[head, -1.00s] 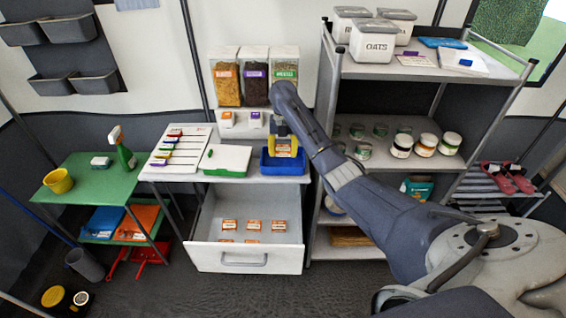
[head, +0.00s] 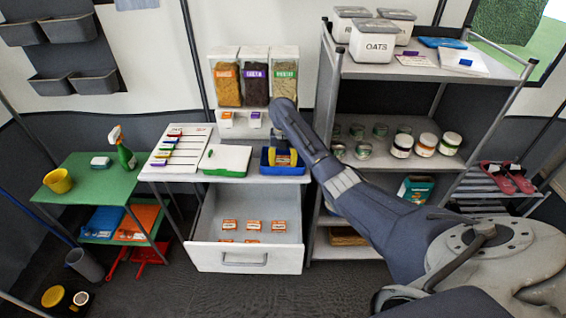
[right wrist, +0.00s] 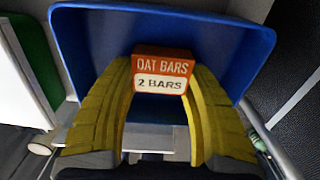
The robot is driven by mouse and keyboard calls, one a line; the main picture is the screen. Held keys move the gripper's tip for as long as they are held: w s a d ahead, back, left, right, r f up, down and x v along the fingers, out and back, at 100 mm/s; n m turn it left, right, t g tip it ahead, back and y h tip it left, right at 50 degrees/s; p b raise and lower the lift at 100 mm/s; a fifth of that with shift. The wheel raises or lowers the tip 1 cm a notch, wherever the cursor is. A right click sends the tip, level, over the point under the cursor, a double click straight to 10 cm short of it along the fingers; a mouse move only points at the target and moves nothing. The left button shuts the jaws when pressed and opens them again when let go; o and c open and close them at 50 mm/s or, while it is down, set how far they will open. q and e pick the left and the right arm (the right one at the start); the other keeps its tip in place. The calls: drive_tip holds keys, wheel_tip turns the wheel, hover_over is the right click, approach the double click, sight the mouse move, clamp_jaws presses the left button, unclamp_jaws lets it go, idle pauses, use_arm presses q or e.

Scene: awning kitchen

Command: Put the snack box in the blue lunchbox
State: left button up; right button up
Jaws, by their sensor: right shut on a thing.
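The snack box (right wrist: 161,70), an orange and white box lettered "OAT BARS, 2 BARS", is between the yellow fingers of my right gripper (right wrist: 160,88), which is shut on it. The blue lunchbox (head: 283,171) is open and stands at the right end of the white counter. In the right wrist view its blue walls (right wrist: 90,50) surround the snack box and fingertips. My right gripper (head: 281,157) is down at the lunchbox in the head view. Whether the snack box touches the lunchbox floor cannot be told. My left gripper is not in view.
Below the counter a white drawer (head: 245,257) is open, with several orange and white boxes (head: 252,225) inside. A white and green container (head: 225,160) stands left of the lunchbox. A grey shelf rack (head: 318,210) stands close on the right.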

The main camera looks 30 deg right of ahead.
sight(283, 161)
drive_tip(key=shift+f, duration=0.1)
drive_tip(key=o, duration=1.1)
drive_tip(key=shift+o, duration=0.2)
wheel_tip(283, 161, up, 12)
